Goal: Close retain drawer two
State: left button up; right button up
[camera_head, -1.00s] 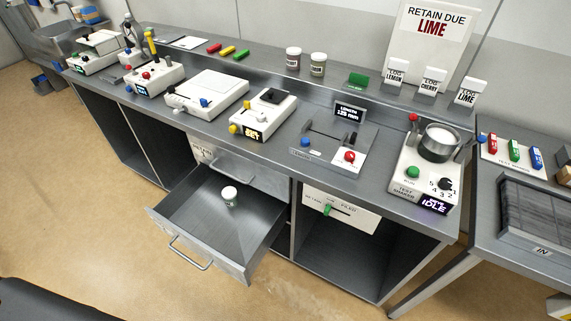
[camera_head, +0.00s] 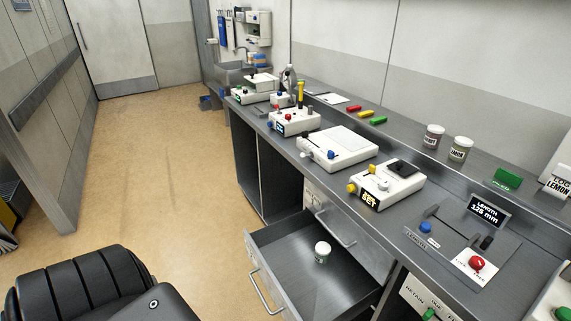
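An open metal drawer (camera_head: 290,258) sticks out from the front of the bench, low in the middle of the head view. A small jar with a white lid (camera_head: 322,252) stands inside it. The drawer's bar handle (camera_head: 262,296) is on its front face, towards the lower left. Another drawer front (camera_head: 345,243) with a bar handle sits above it and is shut. I cannot read which number the open drawer bears. Neither of my grippers is in view.
The bench top (camera_head: 300,160) carries several white instruments, two jars (camera_head: 460,149) and a length display (camera_head: 484,211). The floor (camera_head: 170,190) left of the bench is clear.

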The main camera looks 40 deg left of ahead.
aim_at(281, 252)
jog(key=u, duration=1.4)
jog(key=k, duration=1.35)
jog(key=u, duration=0.7)
jog(key=i, duration=1.25)
jog(key=z, duration=0.8)
jog(key=i, duration=0.5)
jog(key=z, duration=0.55)
